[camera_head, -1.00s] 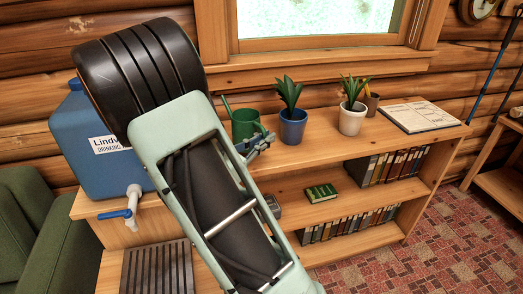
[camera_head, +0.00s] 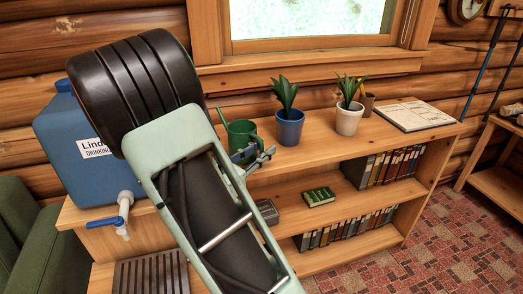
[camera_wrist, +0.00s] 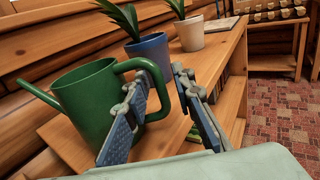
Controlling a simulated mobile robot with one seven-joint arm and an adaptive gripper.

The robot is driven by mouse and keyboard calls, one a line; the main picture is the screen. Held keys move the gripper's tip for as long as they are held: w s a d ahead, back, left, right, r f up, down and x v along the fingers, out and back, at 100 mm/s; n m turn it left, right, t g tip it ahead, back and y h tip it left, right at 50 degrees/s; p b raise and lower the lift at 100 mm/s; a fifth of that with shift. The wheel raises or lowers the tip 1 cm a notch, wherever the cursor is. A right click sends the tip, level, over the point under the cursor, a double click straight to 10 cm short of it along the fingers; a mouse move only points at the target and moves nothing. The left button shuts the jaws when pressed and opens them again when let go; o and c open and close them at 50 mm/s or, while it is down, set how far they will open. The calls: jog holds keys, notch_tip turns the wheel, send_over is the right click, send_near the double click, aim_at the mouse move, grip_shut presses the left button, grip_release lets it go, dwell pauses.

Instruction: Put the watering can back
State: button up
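The green watering can (camera_head: 240,134) is upright over the shelf top, left of the blue plant pot, with its thin spout pointing up and left. In the wrist view the can (camera_wrist: 88,100) fills the left side, its looped handle towards me. My gripper (camera_head: 256,157) is at the handle.
A blue potted plant (camera_head: 290,128) and a white one (camera_head: 348,120) stand just right of the can. A paper calendar or board (camera_head: 414,115) lies farther right. A blue water jug (camera_head: 85,180) with a tap stands left. Books fill the lower shelves (camera_head: 325,222).

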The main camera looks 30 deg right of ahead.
jog(key=shift+r, duration=0.1)
jog(key=shift+r, duration=0.15)
jog(key=p+v, duration=0.2)
jog(key=v, duration=1)
